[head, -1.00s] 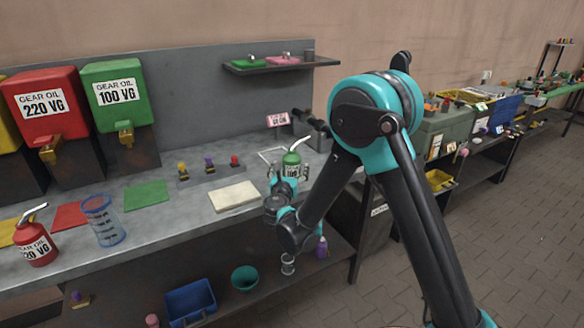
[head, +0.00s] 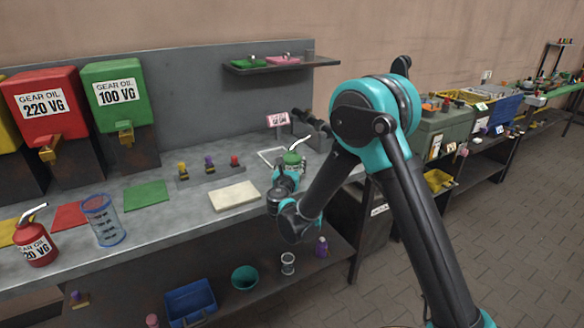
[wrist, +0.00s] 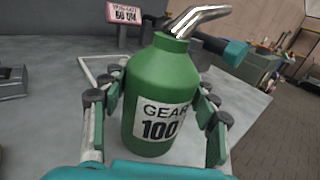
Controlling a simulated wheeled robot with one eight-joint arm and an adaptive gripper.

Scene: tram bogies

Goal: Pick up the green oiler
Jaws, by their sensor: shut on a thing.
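The green oiler (wrist: 157,82) stands upright in the wrist view, with a white label reading GEAR 100 and a bent metal spout at its top. My gripper (wrist: 157,115) has a finger on each side of its body and is shut on it. In the head view the oiler (head: 291,158) is at the right end of the grey workbench, its lower part hidden behind my gripper (head: 288,176). I cannot tell whether its base touches the bench.
A white outlined square (head: 272,155) and a pink sign (head: 277,120) are behind the oiler. A pale pad (head: 234,197) lies left of my gripper. A red oiler (head: 35,245) and a clear blue jug (head: 103,220) stand at the far left. A vice-like tool (head: 318,135) is behind.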

